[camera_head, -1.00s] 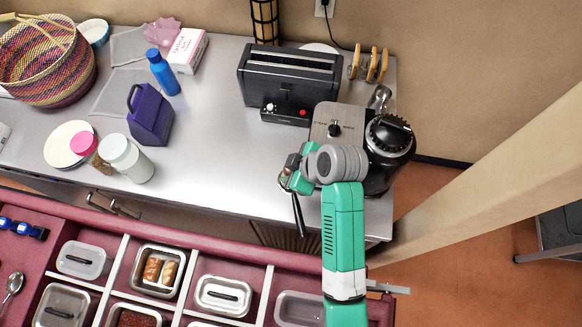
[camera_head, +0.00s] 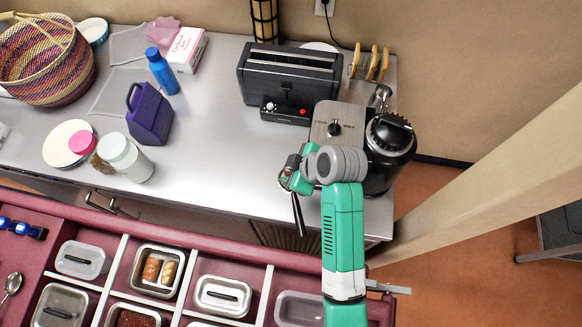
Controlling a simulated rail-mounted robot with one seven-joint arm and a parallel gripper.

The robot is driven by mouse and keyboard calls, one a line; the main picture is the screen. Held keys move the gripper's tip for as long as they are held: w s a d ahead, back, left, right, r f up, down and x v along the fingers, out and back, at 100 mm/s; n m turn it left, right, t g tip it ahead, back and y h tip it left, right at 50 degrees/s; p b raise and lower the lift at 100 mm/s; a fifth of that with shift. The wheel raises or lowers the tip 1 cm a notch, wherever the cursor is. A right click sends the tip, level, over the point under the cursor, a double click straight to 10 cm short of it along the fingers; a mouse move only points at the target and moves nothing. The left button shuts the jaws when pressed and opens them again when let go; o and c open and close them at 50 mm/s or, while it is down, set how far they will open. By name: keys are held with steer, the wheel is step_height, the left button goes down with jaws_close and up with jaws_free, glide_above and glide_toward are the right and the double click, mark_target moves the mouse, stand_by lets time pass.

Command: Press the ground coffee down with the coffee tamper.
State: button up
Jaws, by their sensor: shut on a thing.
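My gripper (camera_head: 290,180) is at the front left of the coffee machine (camera_head: 327,125), over the portafilter, whose black handle (camera_head: 299,216) sticks out toward the counter's front edge. The gripper is shut on a small dark thing, most likely the coffee tamper (camera_head: 292,161), just left of my grey wrist. My wrist and arm cover most of this spot. The portafilter's basket and the ground coffee are hidden, so I cannot tell whether the tamper touches the coffee.
A black coffee grinder (camera_head: 389,142) stands close on the right of my wrist. An open drawer with lidded containers (camera_head: 222,296) lies below in front. The middle of the counter (camera_head: 215,135) is clear.

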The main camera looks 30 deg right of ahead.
stand_by(0.4)
steer(key=shift+r+p, duration=3.15)
steer(key=shift+r, duration=0.35)
